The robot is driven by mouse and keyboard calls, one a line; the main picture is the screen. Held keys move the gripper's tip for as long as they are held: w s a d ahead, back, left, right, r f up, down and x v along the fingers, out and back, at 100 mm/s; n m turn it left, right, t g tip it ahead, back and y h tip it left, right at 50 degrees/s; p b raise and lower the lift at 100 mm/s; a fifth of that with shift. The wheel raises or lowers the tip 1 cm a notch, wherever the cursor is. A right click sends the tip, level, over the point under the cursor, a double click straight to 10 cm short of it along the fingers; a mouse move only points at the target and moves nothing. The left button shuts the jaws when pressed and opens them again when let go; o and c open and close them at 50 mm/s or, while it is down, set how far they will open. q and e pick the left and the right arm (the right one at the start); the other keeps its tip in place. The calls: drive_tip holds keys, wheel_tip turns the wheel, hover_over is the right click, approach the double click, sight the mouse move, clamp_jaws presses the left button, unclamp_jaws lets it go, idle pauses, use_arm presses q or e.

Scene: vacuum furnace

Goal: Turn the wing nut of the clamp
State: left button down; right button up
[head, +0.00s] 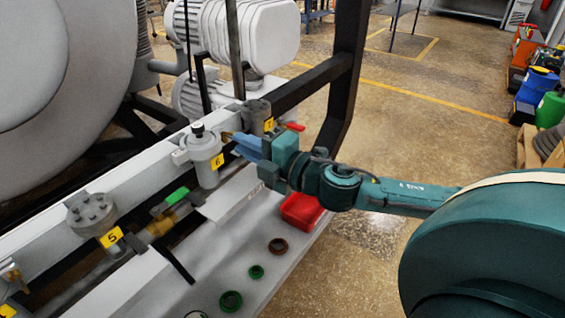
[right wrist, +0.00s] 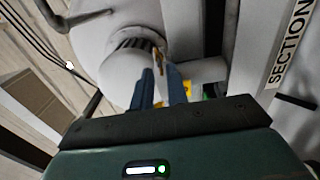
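My right gripper (head: 238,143) reaches in from the right in the head view, its blue fingers pointing left at the canister marked 6 (head: 205,158). A small brass-coloured piece, apparently the wing nut (head: 227,135), shows just by the fingertips; the clamp itself is mostly hidden. In the right wrist view the brass piece (right wrist: 158,56) stands against the pale canister, just beyond the tips and in line with the gap. The two fingers of the right gripper (right wrist: 159,72) are apart with a clear gap between them. My left gripper is not in view.
A grey fitting marked 7 (head: 258,117) stands close behind the fingers, with a red lever beside it. A fitting marked 5 (head: 92,214) and a green-handled valve (head: 176,197) lie left. A red box (head: 301,211) and several rings sit on the lower shelf.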

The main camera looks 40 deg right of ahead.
drive_tip(key=v, duration=1)
drive_tip(key=shift+s, duration=0.35)
drive_tip(key=shift+d, duration=0.1)
